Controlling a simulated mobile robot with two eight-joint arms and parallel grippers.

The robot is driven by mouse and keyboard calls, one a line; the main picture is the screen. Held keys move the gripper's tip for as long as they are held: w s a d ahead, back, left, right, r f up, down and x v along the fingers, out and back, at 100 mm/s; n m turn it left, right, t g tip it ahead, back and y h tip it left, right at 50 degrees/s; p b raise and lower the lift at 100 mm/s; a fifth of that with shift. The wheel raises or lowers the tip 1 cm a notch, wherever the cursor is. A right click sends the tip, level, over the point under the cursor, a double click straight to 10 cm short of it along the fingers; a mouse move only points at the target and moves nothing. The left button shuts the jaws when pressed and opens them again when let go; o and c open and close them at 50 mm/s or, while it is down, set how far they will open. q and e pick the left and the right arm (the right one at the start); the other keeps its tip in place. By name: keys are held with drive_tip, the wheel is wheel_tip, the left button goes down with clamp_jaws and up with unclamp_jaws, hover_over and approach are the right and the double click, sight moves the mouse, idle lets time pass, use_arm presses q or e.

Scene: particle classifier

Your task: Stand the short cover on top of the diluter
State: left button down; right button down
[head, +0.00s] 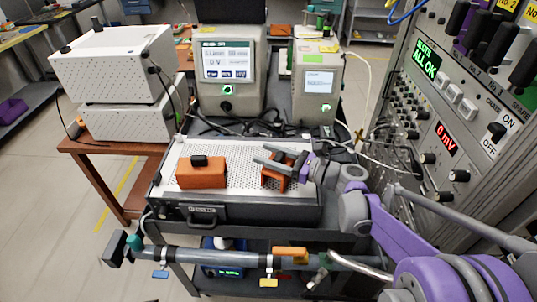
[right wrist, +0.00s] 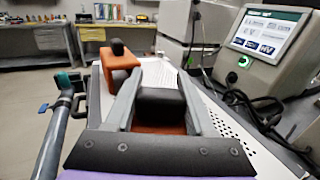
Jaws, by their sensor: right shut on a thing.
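My right gripper (head: 262,154) is shut on the black knob (right wrist: 160,103) of an orange cover (head: 273,181), which looks tilted. This cover is at the right part of a black box with a white perforated top (head: 235,157); I cannot tell whether it touches that top. In the right wrist view the orange body (right wrist: 160,129) shows between the fingers. A second orange cover (head: 201,174) with a black knob stands on the left part of the same top, also seen in the right wrist view (right wrist: 118,62). No label shows which unit is the diluter. My left gripper is not in view.
Behind the box stand two beige instruments with screens, a left one (head: 228,98) and a right one (head: 317,105), with cables in front. White perforated boxes (head: 110,70) are stacked at left. A grey tube (head: 205,256) runs along the front. A control rack (head: 455,130) rises at right.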

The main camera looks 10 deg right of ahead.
drive_tip(key=shift+c, duration=1.2)
unclamp_jaws()
drive_tip(key=shift+r, duration=0.2)
drive_tip(key=v, duration=1.2)
